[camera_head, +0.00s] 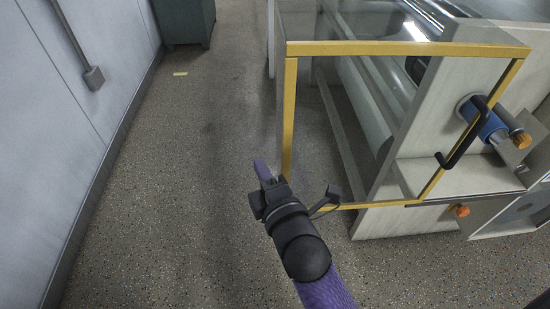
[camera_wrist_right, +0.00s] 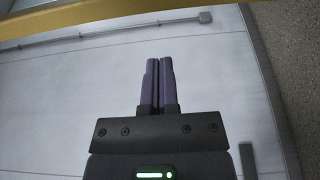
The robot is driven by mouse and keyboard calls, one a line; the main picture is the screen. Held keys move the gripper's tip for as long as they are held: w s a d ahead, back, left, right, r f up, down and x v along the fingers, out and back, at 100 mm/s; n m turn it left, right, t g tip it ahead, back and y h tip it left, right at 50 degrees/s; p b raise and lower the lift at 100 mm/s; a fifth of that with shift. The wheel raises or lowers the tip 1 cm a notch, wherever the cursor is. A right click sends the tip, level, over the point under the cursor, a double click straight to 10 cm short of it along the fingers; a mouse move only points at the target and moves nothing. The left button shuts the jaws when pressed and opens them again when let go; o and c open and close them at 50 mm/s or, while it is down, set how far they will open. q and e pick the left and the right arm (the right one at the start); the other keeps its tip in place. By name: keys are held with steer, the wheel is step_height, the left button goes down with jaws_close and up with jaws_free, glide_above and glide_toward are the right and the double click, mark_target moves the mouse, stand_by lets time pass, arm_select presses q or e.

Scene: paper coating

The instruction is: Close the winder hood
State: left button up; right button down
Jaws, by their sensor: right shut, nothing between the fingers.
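The winder hood (camera_head: 289,105) is a clear panel in a yellow frame with a black handle (camera_head: 463,137) on its right side. In the head view it stands swung out in front of the winder, with floor and rollers showing through it. My right gripper (camera_head: 262,170) is shut and empty, just left of the hood's lower left corner. I cannot tell whether it touches the frame. In the right wrist view its purple fingers (camera_wrist_right: 157,82) are together, and a yellow bar (camera_wrist_right: 90,12) crosses the top. My left gripper is not in view.
The winder (camera_head: 405,165) has a pale body, long rollers and a blue core (camera_head: 482,122) with orange knobs. A pale wall (camera_head: 75,130) runs along the left. A dark green cabinet (camera_head: 183,20) stands at the back.

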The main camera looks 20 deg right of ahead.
steer(key=w+d, duration=0.1)
steer(key=d, duration=0.1)
steer(key=w+d+b, duration=0.1)
steer(key=shift+d+b, duration=0.3)
steer(key=shift+d, duration=0.05)
steer(key=shift+d, duration=0.1)
